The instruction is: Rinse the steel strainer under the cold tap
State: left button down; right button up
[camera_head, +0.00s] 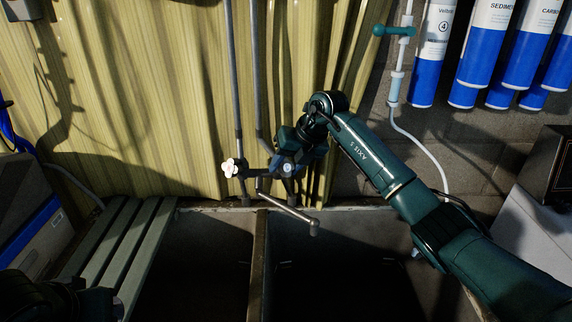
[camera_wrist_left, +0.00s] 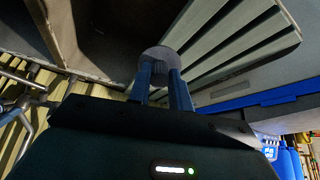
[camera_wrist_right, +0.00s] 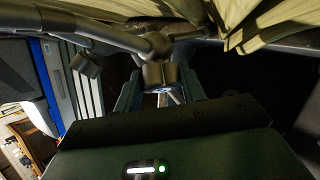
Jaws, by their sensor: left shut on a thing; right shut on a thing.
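The steel strainer (camera_wrist_left: 162,54) shows in the left wrist view as a small grey round thing at the fingertips. My left gripper (camera_wrist_left: 160,72) is shut on it, near the slatted drainboard. Only my dark left arm shows at the lower left of the head view; the strainer is hidden there. My right gripper (camera_head: 290,155) is at the tap, shut on the blue-marked cold knob (camera_head: 287,169). The knob (camera_wrist_right: 157,75) sits between the fingers in the right wrist view. The tap spout (camera_head: 287,205) points toward the right basin. I see no water at its end.
A white knob (camera_head: 234,168) is on the tap's left side. The slatted drainboard (camera_head: 122,240) lies over the left basin. A divider (camera_head: 259,260) separates it from the dark right basin (camera_head: 340,265). Blue-white filter cartridges (camera_head: 433,55) hang at the upper right.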

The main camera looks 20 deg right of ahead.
pick_arm(q)
jog(key=shift+r, duration=0.1)
pick_arm(e)
jog(key=shift+r+n+h, duration=0.1)
jog(key=shift+n+h, duration=1)
jog(key=shift+n, duration=0.1)
jog(key=o, duration=1)
jog(key=shift+a, duration=0.1)
jog(key=shift+c, duration=0.2)
pick_arm(q)
jog(key=shift+f, duration=0.2)
notch_tip(320, 180, down, 2)
jog(key=shift+b, duration=1.15)
pick_arm(e)
jog(key=v, duration=1.2)
